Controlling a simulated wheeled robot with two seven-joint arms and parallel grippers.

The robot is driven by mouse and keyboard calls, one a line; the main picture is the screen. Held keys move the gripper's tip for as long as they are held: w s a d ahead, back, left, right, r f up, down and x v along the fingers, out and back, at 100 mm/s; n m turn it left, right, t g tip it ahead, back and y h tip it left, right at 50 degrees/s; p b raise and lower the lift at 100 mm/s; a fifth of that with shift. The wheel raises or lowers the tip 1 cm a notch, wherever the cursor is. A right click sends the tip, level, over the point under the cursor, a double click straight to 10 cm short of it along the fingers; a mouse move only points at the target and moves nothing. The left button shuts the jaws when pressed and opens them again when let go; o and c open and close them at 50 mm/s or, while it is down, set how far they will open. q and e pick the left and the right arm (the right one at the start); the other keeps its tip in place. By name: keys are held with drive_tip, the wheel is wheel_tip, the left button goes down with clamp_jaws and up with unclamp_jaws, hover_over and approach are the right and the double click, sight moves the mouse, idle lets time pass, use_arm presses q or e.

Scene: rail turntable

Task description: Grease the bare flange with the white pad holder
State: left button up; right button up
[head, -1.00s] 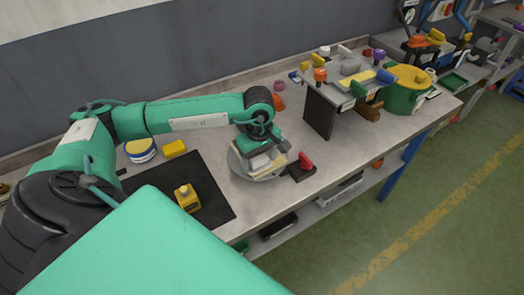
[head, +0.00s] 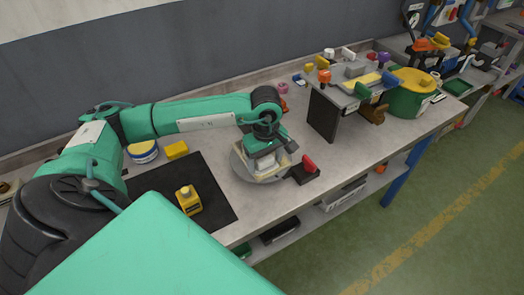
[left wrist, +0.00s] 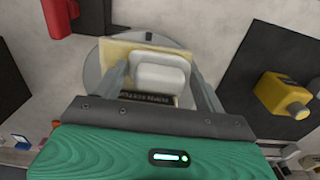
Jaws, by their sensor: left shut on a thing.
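My left gripper (head: 264,158) is shut on the white pad holder (left wrist: 160,72), a rounded white block between its two fingers. In the head view the white pad holder (head: 265,163) is partly hidden by the gripper. Under it lies a cream, square-cornered piece (left wrist: 118,52), on or just above a round grey disc (head: 243,172). The disc also shows in the left wrist view (left wrist: 93,72). I cannot tell whether the pad touches the surface below. A dark strip with lettering (left wrist: 150,98) shows below the holder. I cannot clearly make out the bare flange. My right gripper is out of view.
A black block with a red handle (head: 308,165) stands close right of the disc. A yellow block (head: 176,150) and a round tub (head: 143,152) are behind.

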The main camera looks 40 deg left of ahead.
use_arm(q)
drive_tip(key=shift+f, duration=0.1)
drive_tip(key=shift+w+d+b, duration=0.3)
drive_tip(key=shift+w+b, duration=0.1)
drive_tip(key=shift+w, duration=0.55)
drive_tip(key=shift+w+d+r+b, duration=0.1)
drive_tip(key=shift+w+d+b, duration=0.15)
drive_tip(key=shift+w, duration=0.25)
drive_tip(key=shift+w+d+r+b, duration=0.1)
drive_tip(key=shift+w+d, duration=0.1)
drive_tip(key=shift+w, duration=0.25)
drive_tip(key=shift+w+d+f+b, duration=0.1)
drive_tip(key=shift+w+d+b, duration=0.15)
drive_tip(key=shift+w, duration=0.25)
drive_tip(key=shift+w+d+b, duration=0.15)
drive_tip(key=shift+w+b, duration=0.15)
drive_tip(key=shift+w, duration=0.15)
